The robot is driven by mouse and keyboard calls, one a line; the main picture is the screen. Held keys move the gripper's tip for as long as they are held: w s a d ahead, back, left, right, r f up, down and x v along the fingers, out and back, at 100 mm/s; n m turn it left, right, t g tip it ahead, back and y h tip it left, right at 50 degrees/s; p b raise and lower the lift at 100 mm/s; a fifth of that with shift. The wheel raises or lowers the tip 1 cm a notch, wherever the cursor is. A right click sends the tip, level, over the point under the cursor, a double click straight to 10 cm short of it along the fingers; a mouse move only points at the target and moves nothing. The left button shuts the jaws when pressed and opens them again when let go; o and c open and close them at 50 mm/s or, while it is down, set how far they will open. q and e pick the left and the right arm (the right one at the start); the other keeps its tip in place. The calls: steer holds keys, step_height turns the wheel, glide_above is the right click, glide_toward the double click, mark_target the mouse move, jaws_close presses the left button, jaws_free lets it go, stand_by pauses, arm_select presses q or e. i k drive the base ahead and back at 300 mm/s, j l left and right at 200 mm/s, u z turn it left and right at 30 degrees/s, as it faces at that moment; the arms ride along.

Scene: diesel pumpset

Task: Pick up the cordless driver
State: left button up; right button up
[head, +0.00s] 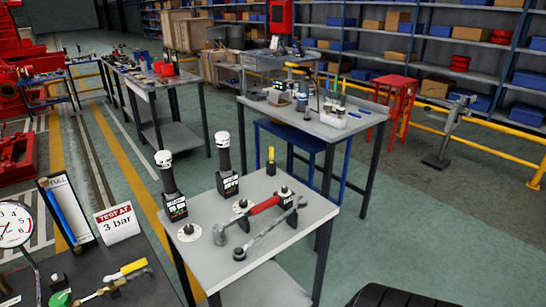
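No thing in the head view can be named the cordless driver with certainty. Two upright black tools with white round tops and wide labelled bases stand on the near grey table (290,237). One black tool (170,185) is at its left edge and the other black tool (225,160) is at its back edge. Their shape could fit a cordless driver, but the detail is too small to tell. A red-handled tool (265,205) and a grey wrench-like tool (268,232) lie in front of them. Neither of my grippers is in view.
A dark bench (110,262) at lower left holds a gauge (14,225), a "TEST AT 3 bar" sign (117,224) and a yellow-handled valve (128,268). Another table (305,122) with small containers stands behind. A red stool (398,95) and yellow railing are at right. Green floor lies open at right.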

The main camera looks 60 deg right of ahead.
mark_target(223, 138)
steer(key=z, duration=1.4)
steer(key=i+l+u, duration=0.2)
steer(key=u, duration=0.15)
steer(key=i+l+u, duration=0.15)
steer(key=l+u, duration=0.25)
